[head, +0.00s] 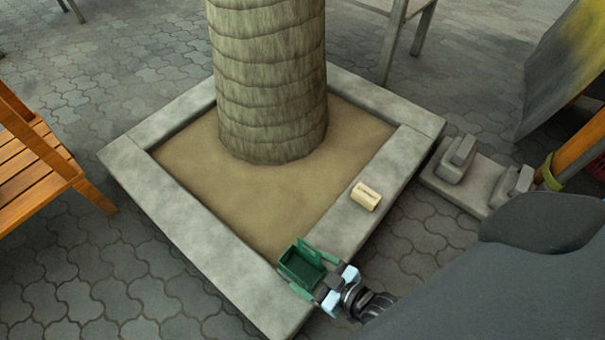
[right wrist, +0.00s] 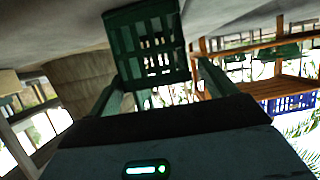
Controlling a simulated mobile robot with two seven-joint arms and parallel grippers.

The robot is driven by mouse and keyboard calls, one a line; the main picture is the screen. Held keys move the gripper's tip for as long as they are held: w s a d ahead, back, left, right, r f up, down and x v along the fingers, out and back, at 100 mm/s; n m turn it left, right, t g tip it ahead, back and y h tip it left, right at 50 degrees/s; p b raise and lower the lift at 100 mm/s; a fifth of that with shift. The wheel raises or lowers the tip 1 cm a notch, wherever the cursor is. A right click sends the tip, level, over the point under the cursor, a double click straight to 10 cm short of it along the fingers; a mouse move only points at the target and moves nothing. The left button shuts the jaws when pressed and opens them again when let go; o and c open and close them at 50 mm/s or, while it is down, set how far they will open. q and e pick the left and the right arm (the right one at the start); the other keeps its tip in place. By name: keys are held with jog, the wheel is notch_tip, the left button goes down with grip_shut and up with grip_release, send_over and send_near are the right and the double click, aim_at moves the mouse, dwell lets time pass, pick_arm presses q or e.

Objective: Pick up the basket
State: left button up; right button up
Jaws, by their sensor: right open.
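The basket (head: 300,268) is a small green crate with slatted sides, at the near corner of the stone planter border. It also shows in the right wrist view (right wrist: 150,45), beyond and between the two fingers. My right gripper (head: 326,282) is at the basket's right side, with its fingers pointing toward it. In the right wrist view the fingers (right wrist: 160,78) are spread apart with the basket between their tips. I cannot tell whether either finger touches it. My left gripper is out of view.
The square stone border (head: 190,222) surrounds sand and a thick tree trunk (head: 268,85). A small beige block (head: 365,196) lies on the border's right side. A wooden bench (head: 40,165) stands at left, and a grey stone base (head: 470,182) at right. Paving at lower left is clear.

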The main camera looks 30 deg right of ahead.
aim_at(303, 273)
jog(key=b+x, duration=0.1)
jog(key=x, duration=0.2)
jog(key=shift+w+f, duration=0.1)
jog(key=shift+f, duration=0.05)
jog(key=c, duration=1.1)
